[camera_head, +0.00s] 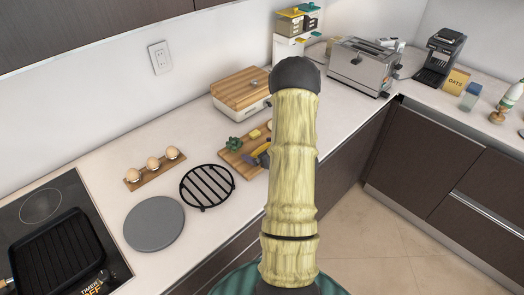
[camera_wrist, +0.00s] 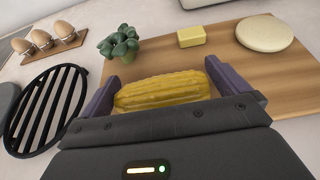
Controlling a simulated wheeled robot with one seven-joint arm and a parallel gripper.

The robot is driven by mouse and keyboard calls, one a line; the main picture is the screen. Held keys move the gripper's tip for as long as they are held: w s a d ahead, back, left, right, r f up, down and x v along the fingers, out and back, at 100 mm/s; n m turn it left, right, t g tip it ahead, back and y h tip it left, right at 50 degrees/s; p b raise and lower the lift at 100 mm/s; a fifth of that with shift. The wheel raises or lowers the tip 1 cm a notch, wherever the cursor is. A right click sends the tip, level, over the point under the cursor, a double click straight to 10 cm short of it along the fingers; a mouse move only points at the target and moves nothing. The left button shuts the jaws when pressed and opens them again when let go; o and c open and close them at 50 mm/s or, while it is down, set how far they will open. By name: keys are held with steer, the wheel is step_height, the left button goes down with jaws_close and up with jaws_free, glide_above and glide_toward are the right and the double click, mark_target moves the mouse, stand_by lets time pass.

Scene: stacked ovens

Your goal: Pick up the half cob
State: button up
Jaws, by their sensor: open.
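The half cob (camera_wrist: 162,91) is a yellow piece of corn lying on a wooden cutting board (camera_wrist: 270,80) in the wrist view. My gripper (camera_wrist: 163,75) is open, with its purple fingers on the left and right sides of the cob. The near edge of the cob is hidden by the gripper body. I cannot tell whether the fingers touch the cob. In the head view the board (camera_head: 232,160) is partly hidden behind my arm, and the cob is not clear there.
A small green plant (camera_wrist: 118,44), a yellow block (camera_wrist: 191,37) and a round pale piece (camera_wrist: 264,34) are on or by the board. A black trivet (camera_head: 207,187), an egg holder (camera_head: 154,172), a grey round plate (camera_head: 154,223) and a bread box (camera_head: 240,93) stand nearby.

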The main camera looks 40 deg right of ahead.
stand_by(0.4)
steer(key=c, duration=1)
steer(key=shift+c, duration=0.2)
steer(key=shift+r, duration=0.1)
step_height(320, 180, up, 10)
steer(key=shift+f+b, duration=0.1)
steer(key=shift+b, duration=0.55)
